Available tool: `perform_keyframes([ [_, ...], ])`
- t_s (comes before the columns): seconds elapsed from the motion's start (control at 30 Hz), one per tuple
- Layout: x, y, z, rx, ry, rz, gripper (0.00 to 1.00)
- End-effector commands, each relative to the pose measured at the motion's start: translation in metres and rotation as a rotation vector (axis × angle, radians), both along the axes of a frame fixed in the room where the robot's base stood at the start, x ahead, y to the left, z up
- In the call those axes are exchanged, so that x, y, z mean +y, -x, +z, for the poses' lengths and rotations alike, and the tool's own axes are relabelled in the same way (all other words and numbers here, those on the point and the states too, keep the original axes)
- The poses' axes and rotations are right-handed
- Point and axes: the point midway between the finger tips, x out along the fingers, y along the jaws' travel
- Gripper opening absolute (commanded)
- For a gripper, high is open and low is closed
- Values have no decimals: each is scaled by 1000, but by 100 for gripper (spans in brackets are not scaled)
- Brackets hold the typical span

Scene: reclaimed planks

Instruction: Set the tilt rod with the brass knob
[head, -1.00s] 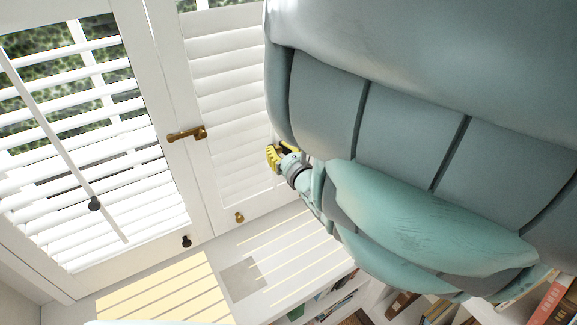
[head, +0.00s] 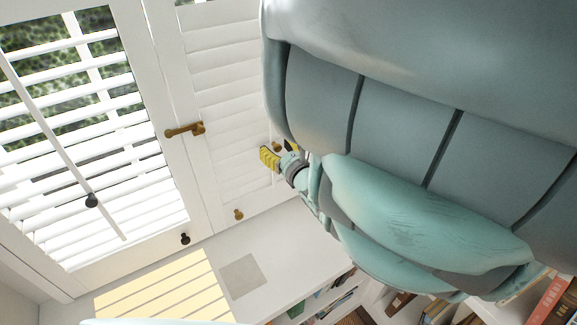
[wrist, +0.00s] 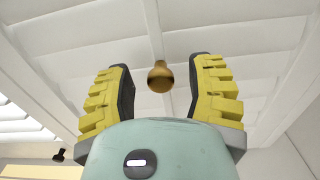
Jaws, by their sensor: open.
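The brass knob (wrist: 160,77) hangs on the tilt rod (wrist: 153,28) of the right shutter panel (head: 222,75). In the wrist view it sits between the two yellow-padded fingers of my gripper (wrist: 164,85), with a clear gap on each side. My gripper is open and holds nothing. In the head view my gripper (head: 272,160) is just in front of this panel, and the knob (head: 277,147) shows beside the fingers. The panel's louvres lie nearly flat and look closed. My arm hides the panel's right side.
The left panel (head: 85,120) has open louvres and a tilt rod with a dark knob (head: 91,200). A brass latch handle (head: 185,130) is between the panels. A smaller brass knob (head: 238,214) is on the lower frame. The sill (head: 290,240) below is clear; books (head: 550,298) stand at lower right.

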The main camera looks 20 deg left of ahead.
Motion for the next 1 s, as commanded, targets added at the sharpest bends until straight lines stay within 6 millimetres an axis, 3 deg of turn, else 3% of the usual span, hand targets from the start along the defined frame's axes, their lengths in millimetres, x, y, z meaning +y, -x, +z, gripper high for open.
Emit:
perform_keyframes([
  [0.37,-1,-1,8,1,1,-3,54],
  [0.8,1,0,60,0,0,4,54],
  [1.0,-26,18,56,4,1,-8,54],
])
